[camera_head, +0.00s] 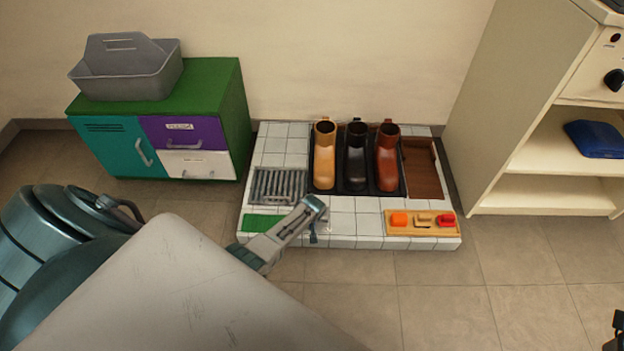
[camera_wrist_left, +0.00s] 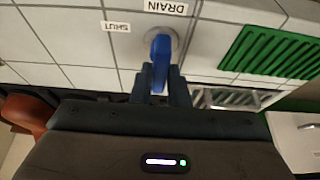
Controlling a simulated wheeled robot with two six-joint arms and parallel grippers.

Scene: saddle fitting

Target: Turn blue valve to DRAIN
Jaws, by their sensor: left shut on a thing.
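In the left wrist view, the blue valve (camera_wrist_left: 161,60) is mounted on a white tiled face, its lever narrow and nearly in line with the picture's vertical. My left gripper (camera_wrist_left: 163,88) is shut on the lever, with a dark finger on each side. The DRAIN label (camera_wrist_left: 166,7) shows upside down just above the valve's pivot. The SHUT label (camera_wrist_left: 116,26) lies to the left of it. In the head view my left gripper (camera_head: 315,212) is at the front edge of the tiled platform (camera_head: 343,226) and mostly hides the valve.
Three boots (camera_head: 355,158) stand in a black tray on the platform. A metal grate (camera_head: 277,185), a green mat (camera_head: 262,223) and a wooden board with coloured pieces (camera_head: 421,222) are nearby. A green cabinet (camera_head: 235,110) and a cream shelf (camera_head: 540,192) flank it. A dark part at the lower right edge may be my right gripper.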

